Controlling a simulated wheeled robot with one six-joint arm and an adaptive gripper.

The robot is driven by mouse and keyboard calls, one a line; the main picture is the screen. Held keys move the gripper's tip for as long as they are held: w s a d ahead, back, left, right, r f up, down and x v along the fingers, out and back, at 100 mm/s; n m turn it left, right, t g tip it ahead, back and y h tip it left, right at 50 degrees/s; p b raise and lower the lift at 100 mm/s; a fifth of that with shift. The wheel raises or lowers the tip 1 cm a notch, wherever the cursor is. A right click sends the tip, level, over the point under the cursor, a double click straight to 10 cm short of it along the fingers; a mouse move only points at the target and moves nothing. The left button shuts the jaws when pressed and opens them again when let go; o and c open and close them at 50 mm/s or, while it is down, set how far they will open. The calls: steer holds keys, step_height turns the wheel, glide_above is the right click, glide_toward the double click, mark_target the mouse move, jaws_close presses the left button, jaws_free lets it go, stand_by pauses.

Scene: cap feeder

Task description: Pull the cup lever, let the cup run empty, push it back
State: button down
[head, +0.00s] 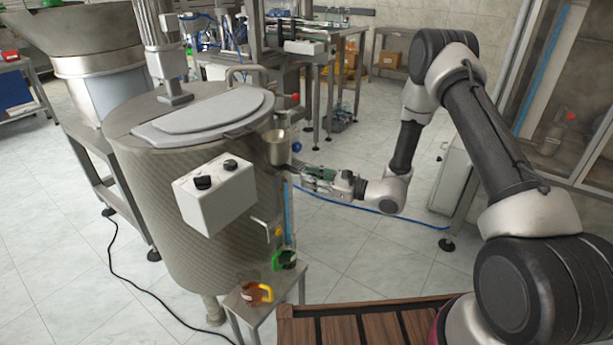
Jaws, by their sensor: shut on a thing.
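The small metal cup (278,150) hangs upright at the right side of the large steel tank (190,230), just below its rim. My gripper (296,170) reaches in from the right, at the lower right of the cup. Its fingers are shut on what looks like the cup lever, a small dark part mostly hidden between them. The inside of the cup is too small to read, so I cannot tell what is in it.
A white control box (214,193) sticks out from the tank. A blue hose (345,206) crosses the floor.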

steer(key=c, duration=1.1)
jaws_free()
steer(key=shift+s+d, duration=0.1)
steer(key=shift+d, duration=0.05)
steer(key=shift+c, duration=0.2)
steer(key=shift+d, duration=0.1)
steer(key=v, duration=1.1)
steer(key=shift+s+d, duration=0.2)
steer(key=shift+d, duration=0.15)
stand_by(1.8)
